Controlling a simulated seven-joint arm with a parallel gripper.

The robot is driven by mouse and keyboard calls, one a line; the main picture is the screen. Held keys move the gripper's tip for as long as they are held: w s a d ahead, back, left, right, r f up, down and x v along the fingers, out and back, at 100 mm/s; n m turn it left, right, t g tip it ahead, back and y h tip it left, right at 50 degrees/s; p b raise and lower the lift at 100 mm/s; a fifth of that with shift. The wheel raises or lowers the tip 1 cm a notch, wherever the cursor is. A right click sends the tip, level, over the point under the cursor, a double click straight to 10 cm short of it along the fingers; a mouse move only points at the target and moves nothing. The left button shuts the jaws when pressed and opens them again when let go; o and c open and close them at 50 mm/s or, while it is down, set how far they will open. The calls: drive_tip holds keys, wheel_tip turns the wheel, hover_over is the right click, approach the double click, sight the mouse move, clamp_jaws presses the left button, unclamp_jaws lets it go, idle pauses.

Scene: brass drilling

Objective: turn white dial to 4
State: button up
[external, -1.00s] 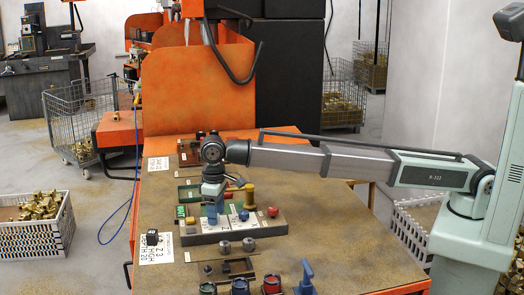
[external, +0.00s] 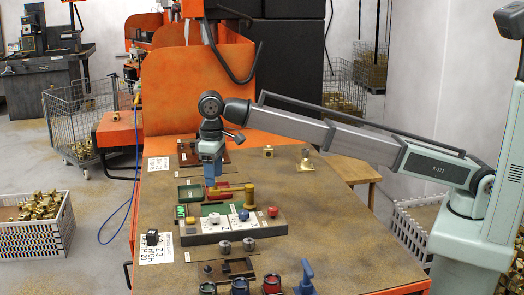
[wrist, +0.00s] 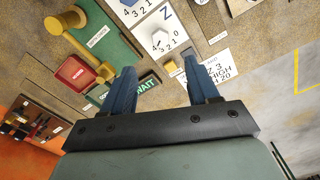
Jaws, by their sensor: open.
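The white dial (external: 214,214) sits on a white scale plate on the grey control panel (external: 207,239). In the wrist view the white dial (wrist: 160,40) is beside the letter Z, with numbers 0 to 4 printed around it. I cannot tell surely which number it points to. A blue dial (external: 244,215) stands to its right on the panel in the external view. My gripper (external: 212,184) is above the panel, pointing down, apart from the dial. In the wrist view its blue fingers (wrist: 160,72) are apart, with nothing held, and the dial lies beyond their tips.
A red button (external: 273,212) and a yellow lever (external: 249,196) stand on the panel's right and back. A Z 3 paper (external: 160,248) lies left. Several coloured cups (external: 240,287) and a blue lever (external: 307,276) stand in front. The table's right side is clear.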

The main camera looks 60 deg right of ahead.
sight(215, 215)
drive_tip(key=shift+r, duration=0.45)
drive_tip(key=shift+m, duration=0.5)
wheel_tip(215, 215, down, 14)
drive_tip(key=shift+w+a, duration=0.1)
drive_tip(key=shift+w, duration=0.05)
drive_tip(key=shift+c, duration=0.3)
drive_tip(key=c, duration=1)
